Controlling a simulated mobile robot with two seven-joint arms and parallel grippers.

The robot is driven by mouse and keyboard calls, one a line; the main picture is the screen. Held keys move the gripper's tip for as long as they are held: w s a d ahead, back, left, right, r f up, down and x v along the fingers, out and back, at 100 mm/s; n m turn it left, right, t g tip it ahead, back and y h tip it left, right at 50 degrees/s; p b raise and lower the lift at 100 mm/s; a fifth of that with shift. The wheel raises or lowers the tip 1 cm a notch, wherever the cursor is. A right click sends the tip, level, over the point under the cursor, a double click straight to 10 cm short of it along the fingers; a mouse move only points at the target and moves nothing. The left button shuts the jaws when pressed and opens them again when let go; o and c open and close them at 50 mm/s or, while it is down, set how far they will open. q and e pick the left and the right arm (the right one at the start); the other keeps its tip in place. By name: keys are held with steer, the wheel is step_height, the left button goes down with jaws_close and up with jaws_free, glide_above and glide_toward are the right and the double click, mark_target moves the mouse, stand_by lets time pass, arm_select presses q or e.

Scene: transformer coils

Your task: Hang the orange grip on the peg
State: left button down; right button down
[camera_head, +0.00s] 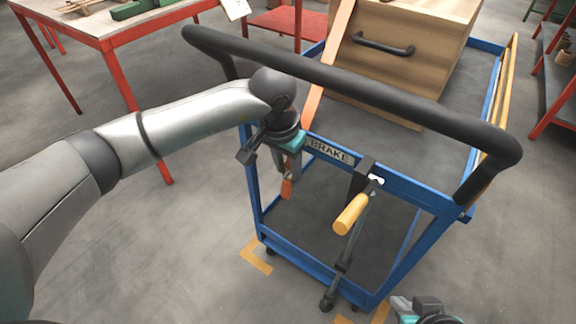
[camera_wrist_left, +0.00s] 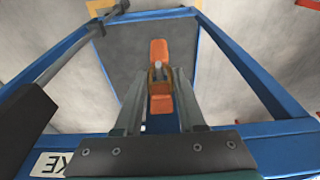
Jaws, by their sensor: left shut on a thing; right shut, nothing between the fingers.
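My left gripper (camera_head: 286,176) points down beside the cart's front rail. It is shut on the orange grip (camera_head: 287,188), whose lower end shows below the fingers. In the left wrist view, the orange grip (camera_wrist_left: 159,50) sits between my left gripper's two fingers (camera_wrist_left: 160,82). A small pale metal end shows at the grip's middle; I cannot tell whether it is part of it. A yellow-orange handle (camera_head: 350,213) on a dark lever stands right of my left gripper. No peg can be clearly made out. My right gripper (camera_head: 430,312) is shut and empty at the bottom edge, partly cut off.
The blue cart (camera_head: 400,190) has a thick black push bar (camera_head: 340,80) above my left gripper and a BRAKE label (camera_head: 331,151) on its rail. A wooden box (camera_head: 410,70) and an orange strip (camera_head: 330,65) are on it. A red-legged table (camera_head: 115,28) stands left.

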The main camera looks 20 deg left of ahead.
arm_select(q)
steer(key=shift+c, duration=2.1)
jaws_free()
